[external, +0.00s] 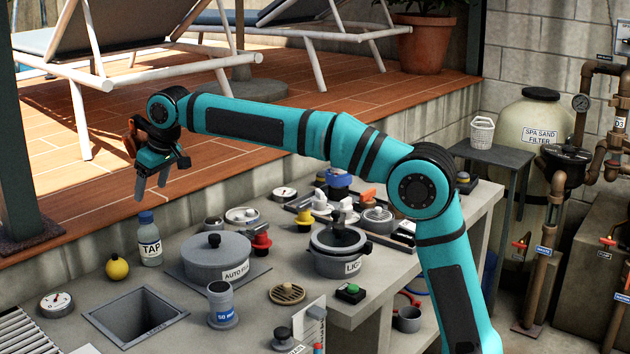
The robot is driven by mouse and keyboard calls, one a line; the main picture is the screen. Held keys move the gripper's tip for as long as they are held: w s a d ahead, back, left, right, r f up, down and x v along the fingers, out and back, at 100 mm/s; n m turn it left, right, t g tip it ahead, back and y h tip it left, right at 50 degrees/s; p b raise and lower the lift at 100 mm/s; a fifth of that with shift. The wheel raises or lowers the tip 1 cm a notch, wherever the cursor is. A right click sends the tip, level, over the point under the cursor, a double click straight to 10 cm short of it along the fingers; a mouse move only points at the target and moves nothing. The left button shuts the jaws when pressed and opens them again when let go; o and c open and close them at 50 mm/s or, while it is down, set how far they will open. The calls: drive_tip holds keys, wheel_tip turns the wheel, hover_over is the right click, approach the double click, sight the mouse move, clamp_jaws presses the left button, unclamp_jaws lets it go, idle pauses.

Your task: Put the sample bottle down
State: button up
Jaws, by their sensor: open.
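A clear sample bottle (150,242) with a grey-blue cap and a label reading TAP stands upright on the grey counter (120,270), at the left. My gripper (152,186) is open and empty above the bottle. Its fingers point down, and a gap shows between the fingertips and the bottle cap. Nothing is between the fingers.
A yellow ball-like object (117,267) sits left of the bottle. A square opening (135,316) lies in front. A lidded grey pot (215,258) marked AUTO FILL stands close on the right. A dial gauge (56,303) is at the front left. More fittings crowd the right.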

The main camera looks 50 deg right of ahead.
drive_tip(key=shift+r, duration=0.1)
drive_tip(key=s+d+r+m+t, duration=0.1)
drive_tip(key=s+d+r+t, duration=0.25)
drive_tip(key=s+d, duration=0.6)
drive_tip(key=s+d+r+m+t, duration=0.1)
drive_tip(key=s+d+r+t, duration=0.35)
drive_tip(key=s, duration=0.75)
drive_tip(key=s+d+f+t, duration=0.1)
drive_tip(key=s+d, duration=0.3)
drive_tip(key=s, duration=0.4)
drive_tip(key=s+d+f+t, duration=0.2)
drive_tip(key=s+d+f, duration=0.1)
drive_tip(key=s, duration=0.5)
drive_tip(key=s+d+f+m+t+h, duration=0.1)
drive_tip(key=s+d, duration=0.3)
drive_tip(key=s, duration=0.5)
drive_tip(key=shift+d+f+t, duration=0.3)
drive_tip(key=shift+f+t, duration=0.3)
drive_tip(key=shift+f, duration=0.15)
